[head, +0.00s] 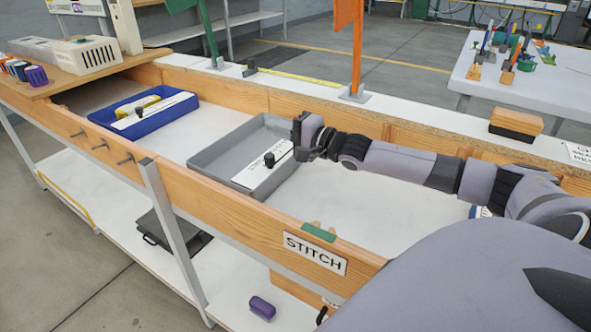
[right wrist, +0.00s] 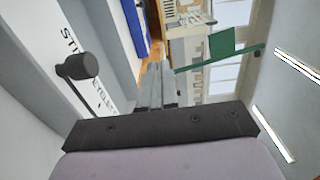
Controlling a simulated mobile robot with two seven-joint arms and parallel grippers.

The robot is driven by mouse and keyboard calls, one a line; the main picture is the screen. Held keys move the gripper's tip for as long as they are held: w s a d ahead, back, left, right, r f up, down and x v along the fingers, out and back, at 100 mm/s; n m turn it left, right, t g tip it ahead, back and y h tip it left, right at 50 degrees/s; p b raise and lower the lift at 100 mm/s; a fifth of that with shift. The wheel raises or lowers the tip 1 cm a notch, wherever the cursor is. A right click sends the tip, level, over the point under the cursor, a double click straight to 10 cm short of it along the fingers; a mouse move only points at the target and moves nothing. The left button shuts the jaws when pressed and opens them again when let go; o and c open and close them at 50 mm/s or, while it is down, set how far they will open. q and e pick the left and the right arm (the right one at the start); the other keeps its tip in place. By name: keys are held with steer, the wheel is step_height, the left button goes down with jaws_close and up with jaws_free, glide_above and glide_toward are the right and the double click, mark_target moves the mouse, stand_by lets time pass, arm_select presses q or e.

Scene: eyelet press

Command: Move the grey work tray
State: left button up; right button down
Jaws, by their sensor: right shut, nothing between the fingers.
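The grey work tray (head: 226,152) sits on the white bench surface inside the wooden-sided channel. A white labelled bar (head: 252,174) with a black knob (head: 269,160) spans its right side; the knob (right wrist: 84,66) also shows at the left of the right wrist view. My right gripper (head: 302,148) is just right of the knob, above the tray's right edge, and appears apart from the knob. Its fingers (right wrist: 155,88) are together and empty. My left gripper is not in view.
A blue tray (head: 155,120) holding a yellow item stands farther left in the channel. A STITCH sign (head: 315,254) is on the near wooden rail. A brush-like wooden block (head: 516,123) sits on the far ledge. The bench between the two trays is clear.

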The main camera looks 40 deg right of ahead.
mark_target(284, 165)
steer(key=shift+p+v, duration=0.75)
steer(key=shift+v, duration=2.25)
step_height(284, 165, down, 11)
steer(key=b, duration=0.3)
steer(key=shift+w+r+b, duration=0.1)
steer(key=shift+r+b, duration=0.15)
steer(key=shift+b, duration=0.1)
steer(key=shift+w+a+r, duration=0.1)
steer(key=shift+w+r, duration=0.15)
steer(key=shift+w+a, duration=0.1)
steer(key=shift+w, duration=0.1)
steer(key=shift+w+r, duration=0.1)
